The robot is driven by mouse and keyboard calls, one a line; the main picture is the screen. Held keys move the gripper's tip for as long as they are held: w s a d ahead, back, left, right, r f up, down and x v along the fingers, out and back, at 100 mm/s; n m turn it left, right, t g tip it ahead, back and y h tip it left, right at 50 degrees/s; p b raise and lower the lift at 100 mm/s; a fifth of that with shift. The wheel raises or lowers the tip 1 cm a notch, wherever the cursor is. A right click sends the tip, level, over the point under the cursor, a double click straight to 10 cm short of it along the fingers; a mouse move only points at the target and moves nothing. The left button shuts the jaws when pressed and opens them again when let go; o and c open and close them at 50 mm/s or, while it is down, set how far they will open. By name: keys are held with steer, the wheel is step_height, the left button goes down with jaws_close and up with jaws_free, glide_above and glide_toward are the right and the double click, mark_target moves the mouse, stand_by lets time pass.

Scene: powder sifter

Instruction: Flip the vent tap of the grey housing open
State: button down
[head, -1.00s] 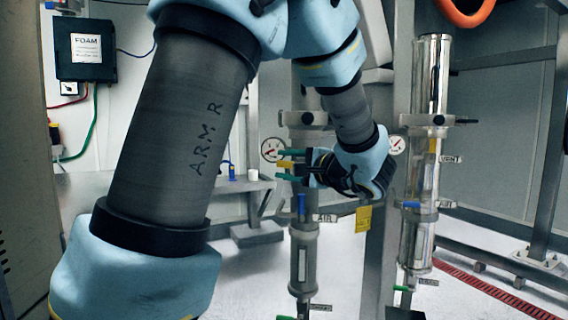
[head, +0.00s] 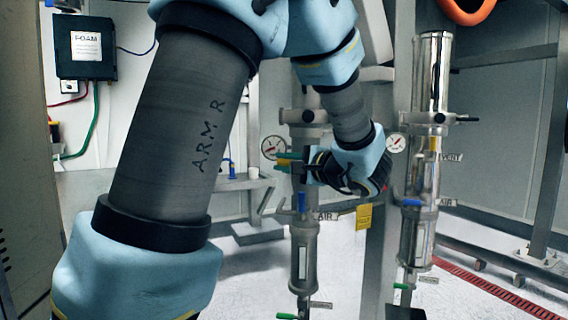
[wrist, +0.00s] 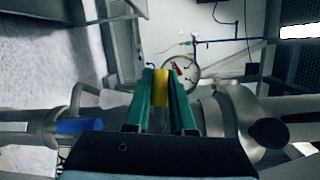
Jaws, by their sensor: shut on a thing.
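The grey housing (head: 304,250) stands upright at the middle of the head view, behind my gripper. Its yellow vent tap handle (wrist: 161,88) lies between my green fingers in the wrist view. My gripper (head: 284,162) is shut on this handle, with a finger on each side. In the head view, only a little yellow (head: 283,163) shows between the fingers, and my gripper hides the tap's body. The handle points away from my wrist along the fingers.
A blue tap (head: 301,202) sits just below my gripper on the grey housing, labelled AIR. A shiny housing (head: 425,175) stands to the right with its own yellow vent tap (head: 433,146). A gauge (head: 273,148) is behind my gripper. A yellow tag (head: 363,217) hangs nearby.

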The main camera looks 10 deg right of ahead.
steer(key=shift+f+b, duration=0.25)
steer(key=shift+b, duration=0.2)
steer(key=shift+n+h, duration=0.4)
steer(key=c, duration=0.8)
jaws_free()
steer(key=shift+o, duration=0.2)
steer(key=shift+d, duration=0.1)
steer(key=b+v, duration=0.1)
steer(key=v, duration=0.9)
steer(key=shift+s+d+r, duration=0.2)
steer(key=shift+s+d, duration=0.05)
